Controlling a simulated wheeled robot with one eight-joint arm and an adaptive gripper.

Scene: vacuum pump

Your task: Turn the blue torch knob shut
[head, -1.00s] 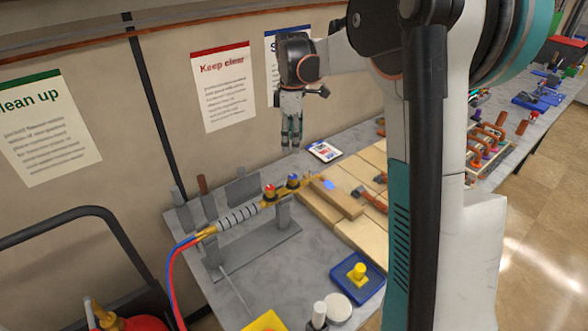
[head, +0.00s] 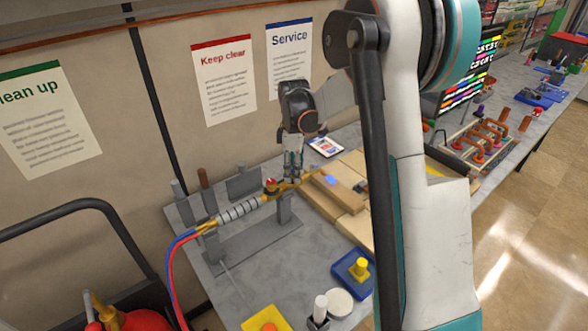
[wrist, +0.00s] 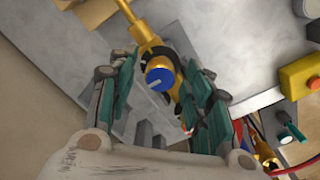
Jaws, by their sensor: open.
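The brass torch with its ribbed grey handle (head: 240,212) lies across a grey stand on the bench. Its blue knob (wrist: 160,75) is a round cap with a pale line mark, seen in the wrist view between my fingers. My gripper (head: 293,178) points down over the valve end of the torch, fingers open on either side of the blue knob. I cannot tell whether they touch it. In the head view the fingers hide the blue knob. The red knob (head: 270,185) sits just left of my gripper. A small blue glow (head: 329,180) shows at the torch tip.
Wooden boards (head: 345,198) lie right of the torch. A blue tray (head: 352,268) with a yellow piece stands in front. Upright grey tools and a brown-handled one (head: 204,180) stand at the wall side. Red and blue hoses (head: 172,262) run down left.

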